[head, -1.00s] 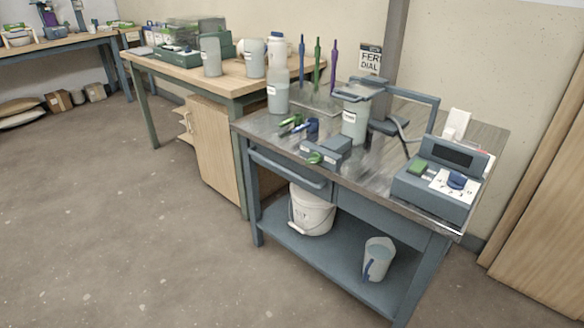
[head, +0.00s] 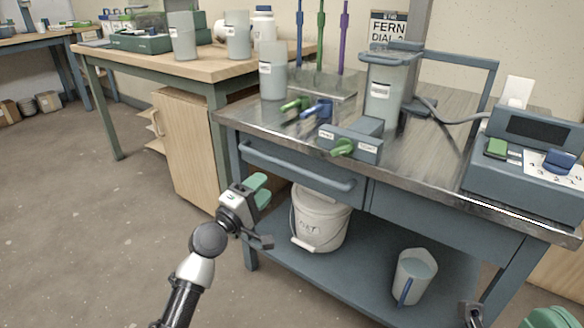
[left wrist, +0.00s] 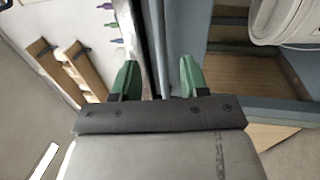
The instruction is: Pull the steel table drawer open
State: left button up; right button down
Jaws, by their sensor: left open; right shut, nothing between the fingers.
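The steel table (head: 420,150) has a blue-grey drawer (head: 310,162) under its top at the left, with a long bar handle (head: 296,171) across it. The drawer looks shut, its front in line with the frame. My left gripper (head: 262,213) is open and empty, in front of the table below the handle's left part, apart from it in the picture. In the left wrist view its green fingertips (left wrist: 159,78) are spread, with blue-grey table parts beyond them.
A white bucket (head: 320,222) and a grey jug (head: 413,277) stand on the lower shelf (head: 350,275). The tabletop holds a lidded container (head: 385,85), a grey box with a green knob (head: 355,142) and a scale (head: 530,165).

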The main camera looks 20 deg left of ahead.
aim_at(285, 165)
pick_arm(q)
jog(key=b+x, duration=0.2)
jog(key=x, duration=0.7)
jog(key=shift+w+d, duration=0.15)
jog(key=shift+w, duration=0.15)
grip_shut()
